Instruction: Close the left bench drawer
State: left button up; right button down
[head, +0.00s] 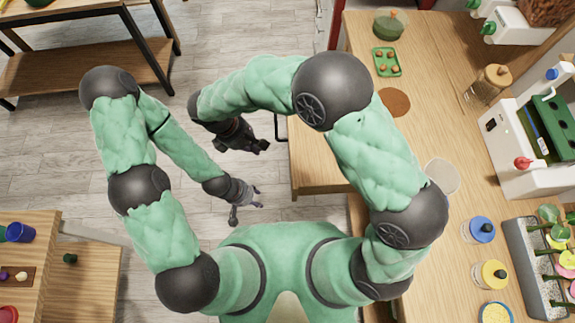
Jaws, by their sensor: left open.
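The wooden bench drawer (318,168) juts out from the left side of the long bench (440,120), so it stands open. A dark bar handle (279,128) shows at its left end, partly behind my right arm. My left gripper (249,207) is open and empty over the floor, left of the drawer and apart from it in the picture. My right gripper (260,148) is just left of the drawer, close to its handle. Whether its jaws are open is unclear, and I cannot tell if it touches the drawer.
The bench carries a green tray (387,62), a glass jar (490,82), a white machine (535,145), lidded jars (478,230) and a grey planter (528,270). A dark-framed shelf (85,65) stands at upper left, a wooden table (28,240) at lower left. The floor (235,60) between is clear.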

jog(key=d+f+b, duration=0.5)
jog(key=d+f, duration=0.2)
jog(key=f, duration=0.2)
jog(key=shift+d+f, duration=0.15)
jog(key=shift+d, duration=0.05)
jog(key=shift+s, duration=0.1)
dwell(0.3)
jog(key=d+p, duration=0.1)
jog(key=d, duration=2.1)
jog(key=shift+d+p, duration=0.3)
jog(key=shift+d, duration=0.05)
jog(key=shift+a, duration=0.1)
